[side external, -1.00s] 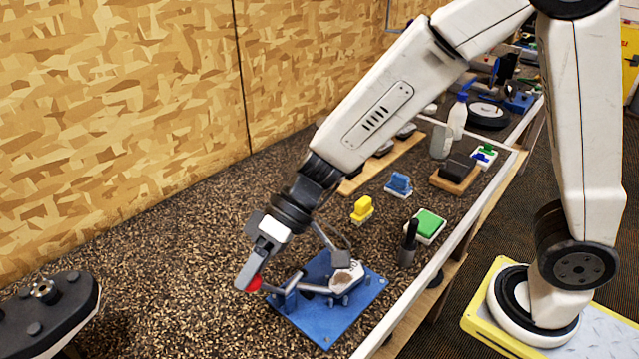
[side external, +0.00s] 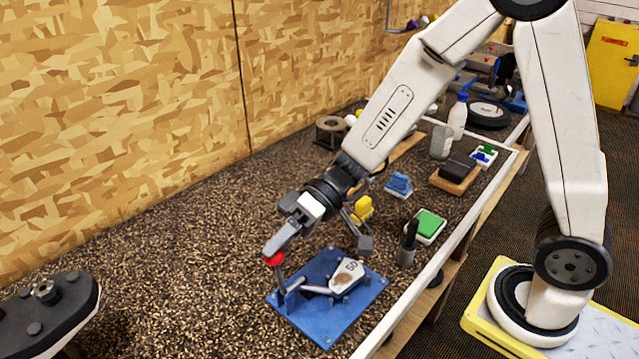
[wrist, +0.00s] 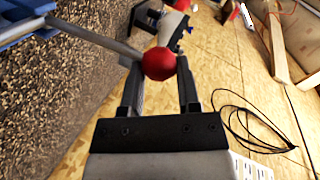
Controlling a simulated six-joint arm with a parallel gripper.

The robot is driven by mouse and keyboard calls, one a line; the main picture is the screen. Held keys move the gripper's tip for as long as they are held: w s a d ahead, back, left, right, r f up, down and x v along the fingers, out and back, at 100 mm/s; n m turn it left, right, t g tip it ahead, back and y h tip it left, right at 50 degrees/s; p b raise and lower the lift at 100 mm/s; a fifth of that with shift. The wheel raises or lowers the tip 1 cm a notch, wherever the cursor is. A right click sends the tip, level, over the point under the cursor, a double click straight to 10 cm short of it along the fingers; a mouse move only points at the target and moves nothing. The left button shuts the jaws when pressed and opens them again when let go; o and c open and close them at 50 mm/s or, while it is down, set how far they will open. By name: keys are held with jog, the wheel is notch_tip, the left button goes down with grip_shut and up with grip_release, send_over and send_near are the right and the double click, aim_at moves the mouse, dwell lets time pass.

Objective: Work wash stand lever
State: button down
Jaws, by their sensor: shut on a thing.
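The wash stand is a blue plate (side external: 330,320) on the speckled bench. A grey club head (side external: 347,276) lies on it. The lever with a red ball knob (side external: 275,259) stands at the plate's left side, its arm tilted up, the ball above the plate. My gripper (side external: 273,252) reaches down from the upper right and is shut on the red knob. In the wrist view, the red knob (wrist: 158,64) sits between the two dark fingers, and the grey lever rod (wrist: 100,38) runs to the upper left. The near finger hides part of the knob in the side view.
A black fixture (side external: 45,300) stands at the lower left.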

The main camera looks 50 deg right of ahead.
jog(key=shift+s+d+f, duration=0.1)
jog(key=shift+s+f, duration=0.1)
jog(key=shift+f, duration=0.2)
jog(key=shift+c, duration=1.4)
grip_release()
jog(key=shift+r, duration=0.1)
jog(key=shift+w+d+r, duration=0.1)
jog(key=shift+r, duration=0.05)
jog(key=v, duration=0.7)
jog(key=shift+d, duration=0.25)
